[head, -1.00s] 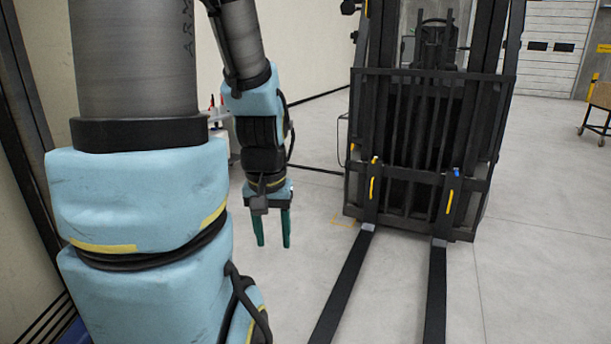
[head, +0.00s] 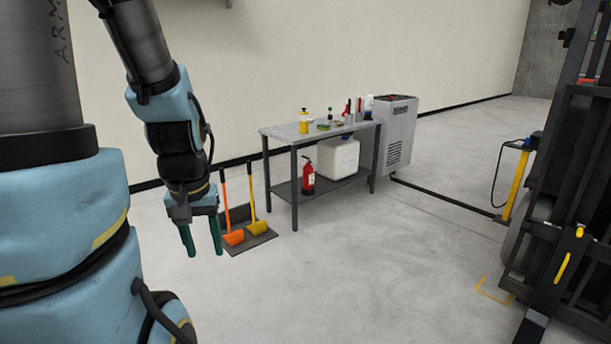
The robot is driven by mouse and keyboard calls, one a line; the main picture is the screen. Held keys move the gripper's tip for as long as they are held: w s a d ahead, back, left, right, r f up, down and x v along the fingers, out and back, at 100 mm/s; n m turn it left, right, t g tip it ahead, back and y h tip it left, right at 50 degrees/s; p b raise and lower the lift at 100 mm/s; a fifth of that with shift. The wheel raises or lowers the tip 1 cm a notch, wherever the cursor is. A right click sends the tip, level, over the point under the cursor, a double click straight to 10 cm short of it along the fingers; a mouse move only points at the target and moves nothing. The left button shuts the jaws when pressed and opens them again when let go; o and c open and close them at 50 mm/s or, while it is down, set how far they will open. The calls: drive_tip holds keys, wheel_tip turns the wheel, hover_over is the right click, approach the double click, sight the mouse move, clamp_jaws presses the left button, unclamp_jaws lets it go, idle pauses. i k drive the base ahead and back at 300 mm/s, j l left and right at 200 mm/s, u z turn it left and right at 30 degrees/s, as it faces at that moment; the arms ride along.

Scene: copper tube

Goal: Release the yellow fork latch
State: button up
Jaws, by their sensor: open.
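A dark forklift (head: 560,200) stands at the right edge of the head view, cut off by the frame. On its near fork's upright is a yellow latch handle (head: 562,268), with a small yellow knob (head: 579,231) just above it. The other fork is out of view. My gripper (head: 203,240) hangs at the left with its green fingers pointing down. It is open and empty, well apart from the forklift.
A grey workbench (head: 345,128) with bottles on top stands at centre, a red fire extinguisher (head: 308,177) on its lower shelf. A grey cabinet unit (head: 396,135) stands beside it. Two brushes, orange (head: 233,237) and yellow (head: 256,227), stand behind my gripper. Open floor (head: 400,270) lies between.

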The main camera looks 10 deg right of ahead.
sight(579, 232)
drive_tip(key=i+j+z, duration=0.1)
drive_tip(key=i, duration=0.7)
drive_tip(key=i+z, duration=0.2)
drive_tip(key=z, duration=0.15)
drive_tip(key=i+z, duration=0.45)
drive_tip(key=z, duration=0.3)
drive_tip(key=i+l+z, duration=0.1)
drive_tip(key=i+z, duration=0.9)
drive_tip(key=i, duration=0.35)
drive_tip(key=i+j+z, duration=0.15)
drive_tip(key=i, duration=0.3)
drive_tip(key=i+j+z, duration=0.1)
drive_tip(key=i, duration=0.4)
drive_tip(key=i+j+z, duration=0.15)
drive_tip(key=i+j, duration=0.15)
drive_tip(key=i, duration=0.15)
drive_tip(key=i+j+z, duration=0.15)
drive_tip(key=i, duration=0.25)
drive_tip(key=i+j+z, duration=0.15)
drive_tip(key=i, duration=0.25)
drive_tip(key=i+j+z, duration=0.15)
drive_tip(key=i+j, duration=0.15)
drive_tip(key=i, duration=0.05)
